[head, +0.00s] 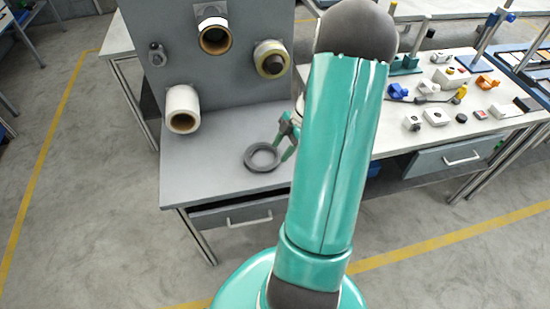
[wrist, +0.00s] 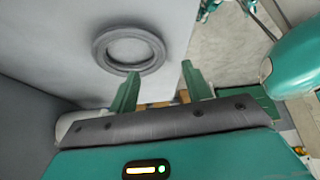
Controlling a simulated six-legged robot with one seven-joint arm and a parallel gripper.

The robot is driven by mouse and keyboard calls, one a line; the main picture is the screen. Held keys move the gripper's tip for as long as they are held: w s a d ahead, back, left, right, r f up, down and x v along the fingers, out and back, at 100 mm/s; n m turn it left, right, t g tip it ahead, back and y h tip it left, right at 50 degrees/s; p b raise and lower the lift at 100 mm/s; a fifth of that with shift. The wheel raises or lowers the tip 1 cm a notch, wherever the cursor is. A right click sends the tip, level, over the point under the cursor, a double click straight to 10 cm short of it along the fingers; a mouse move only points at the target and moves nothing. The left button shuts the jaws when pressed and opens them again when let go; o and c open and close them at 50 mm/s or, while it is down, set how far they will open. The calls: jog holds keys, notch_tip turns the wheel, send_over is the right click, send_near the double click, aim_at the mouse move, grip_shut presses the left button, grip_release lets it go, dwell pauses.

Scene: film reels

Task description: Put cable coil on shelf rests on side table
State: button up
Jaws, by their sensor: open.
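The cable coil looks like a dark grey ring (head: 250,157) lying flat on the grey table top (head: 205,150), near its front edge. It also shows in the wrist view (wrist: 102,49), above the fingertips. My gripper (head: 280,148) is just right of the ring in the head view. Its green fingers are apart with nothing between them, as the wrist view (wrist: 160,68) shows. One fingertip is close to the ring's rim; I cannot tell whether they touch. My arm hides the right end of the grey table.
A grey upright panel (head: 225,75) behind the table carries several rolls on pegs, including a white roll (head: 182,100). A drawer (head: 235,215) is under the table. On the right, a white table (head: 400,145) holds many small parts.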

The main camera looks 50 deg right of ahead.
jog(key=v, duration=0.5)
jog(key=w+a+r+m+h, duration=0.2)
jog(key=a+r+m, duration=0.1)
jog(key=a+r, duration=0.45)
jog(key=w+a+r+m+h, duration=0.2)
jog(key=a+r, duration=0.4)
jog(key=a, duration=0.3)
jog(key=s+a+r+m+t, duration=0.1)
jog(key=s+a+r+m, duration=0.1)
jog(key=a, duration=0.4)
jog(key=s+a+r+m+t+h, duration=0.1)
jog(key=s+a+r+m, duration=0.2)
jog(key=a+r, duration=0.1)
jog(key=s+a+r+m+t, duration=0.1)
jog(key=s+a+r+m, duration=0.2)
jog(key=a, duration=0.4)
jog(key=shift+a, duration=0.4)
jog(key=shift+s, duration=0.15)
